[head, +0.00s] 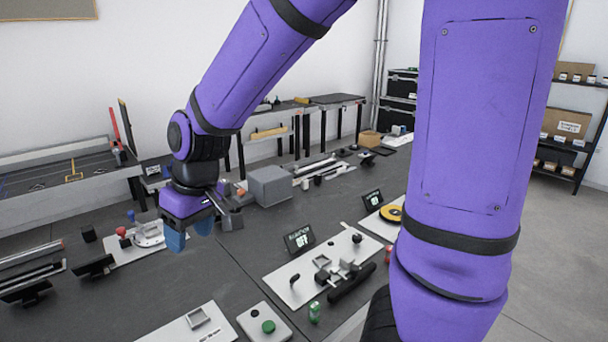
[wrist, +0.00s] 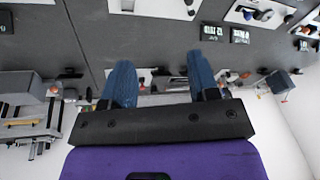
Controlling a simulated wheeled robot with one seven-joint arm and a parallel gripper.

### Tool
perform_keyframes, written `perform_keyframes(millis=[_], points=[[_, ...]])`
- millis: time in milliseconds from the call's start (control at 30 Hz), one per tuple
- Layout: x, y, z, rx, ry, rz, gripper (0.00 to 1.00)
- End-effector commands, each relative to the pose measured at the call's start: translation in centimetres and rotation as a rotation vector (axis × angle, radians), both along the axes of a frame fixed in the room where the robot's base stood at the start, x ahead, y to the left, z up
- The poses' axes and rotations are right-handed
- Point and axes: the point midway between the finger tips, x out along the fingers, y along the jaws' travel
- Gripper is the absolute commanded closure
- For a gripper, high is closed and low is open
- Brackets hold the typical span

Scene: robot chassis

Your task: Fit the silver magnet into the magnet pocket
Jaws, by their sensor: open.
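My gripper (head: 189,232) hangs in the air over the left part of the dark workbench (head: 235,272) in the head view. Its two blue fingers stand apart with nothing between them, as the wrist view (wrist: 160,65) also shows. I cannot make out the silver magnet for certain in either view. A pale plate (head: 173,332) at the near edge carries a small raised square frame (head: 198,318), which may be the magnet pocket. A middle plate (head: 300,285) carries another small square part (head: 322,260) and several fittings. My gripper touches none of these.
A grey box (head: 270,186) stands behind my gripper. A plate with a green button (head: 268,326) and a green part (head: 314,313) lie near the front. Dark display signs (head: 299,240) stand upright on the bench. Bare bench lies between the gripper and the front plates.

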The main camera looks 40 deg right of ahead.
Motion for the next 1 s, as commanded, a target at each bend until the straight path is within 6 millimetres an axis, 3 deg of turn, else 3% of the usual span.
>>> perform_keyframes(millis=[33, 200, 500, 733, 1000], points=[[-0.7, -1.2, 1.6, 0.009, -0.022, -0.025, 0.45], [-3.7, -4.6, 5.5, 0.012, -0.076, -0.102, 0.45], [-10.3, -9.7, 10.4, -0.023, -0.184, -0.258, 0.45], [-14.5, -12.0, 12.0, -0.066, -0.246, -0.361, 0.45], [-15.9, -12.6, 12.2, -0.084, -0.264, -0.396, 0.45]])
